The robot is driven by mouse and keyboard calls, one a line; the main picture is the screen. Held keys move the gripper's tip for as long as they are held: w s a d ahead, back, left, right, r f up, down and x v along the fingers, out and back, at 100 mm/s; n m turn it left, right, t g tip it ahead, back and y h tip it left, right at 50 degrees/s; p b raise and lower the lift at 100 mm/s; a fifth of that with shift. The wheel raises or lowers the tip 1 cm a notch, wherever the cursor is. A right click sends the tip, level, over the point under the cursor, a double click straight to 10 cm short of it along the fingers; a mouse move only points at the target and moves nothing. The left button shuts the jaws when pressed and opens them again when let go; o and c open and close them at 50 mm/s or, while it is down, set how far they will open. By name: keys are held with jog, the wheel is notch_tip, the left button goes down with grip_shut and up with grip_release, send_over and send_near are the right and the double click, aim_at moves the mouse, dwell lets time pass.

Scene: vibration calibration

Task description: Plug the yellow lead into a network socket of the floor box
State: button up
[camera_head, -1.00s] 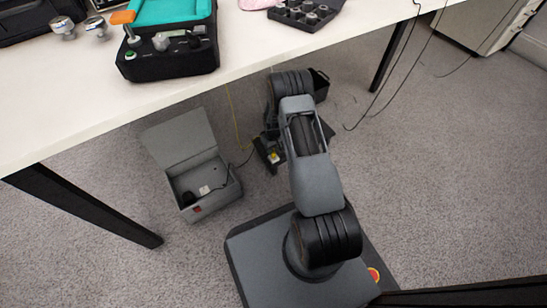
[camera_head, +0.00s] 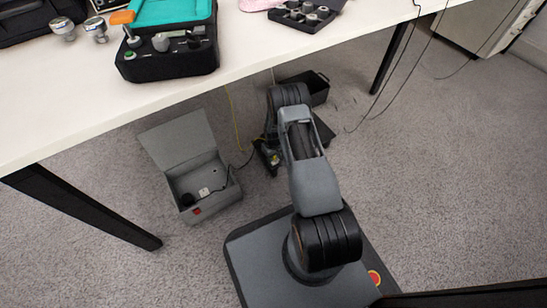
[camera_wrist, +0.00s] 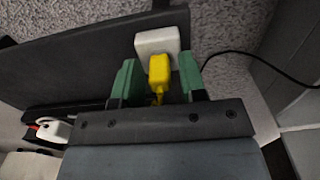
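The yellow lead's plug (camera_wrist: 159,72) stands against a white block (camera_wrist: 158,42) in the wrist view, with part of its cord hanging below. A small yellow spot also shows beside my arm's end in the head view (camera_head: 274,159). My gripper (camera_wrist: 162,75) has its two green fingers on either side of the yellow plug. Narrow gaps show between plug and fingers, so it looks open. The white block lies at the fingertips; contact is unclear. The grey floor box (camera_head: 212,207) stands open to the left, with its lid raised. A small pale piece (camera_head: 204,192) shows inside; the sockets are too small to make out.
The white table (camera_head: 110,105) overhangs the work area, with a black leg (camera_head: 85,207) at the left. A black crate (camera_head: 318,92) stands behind my arm. A black cable (camera_wrist: 245,57) runs near my gripper. Carpet is free in front of the floor box.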

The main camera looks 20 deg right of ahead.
jog(key=shift+c, duration=0.4)
grip_shut()
jog(key=shift+r+p, duration=0.3)
jog(key=shift+r, duration=0.6)
dwell(0.8)
jog(key=shift+r+p, duration=1.05)
jog(key=shift+r, duration=0.6)
jog(key=shift+a, duration=0.15)
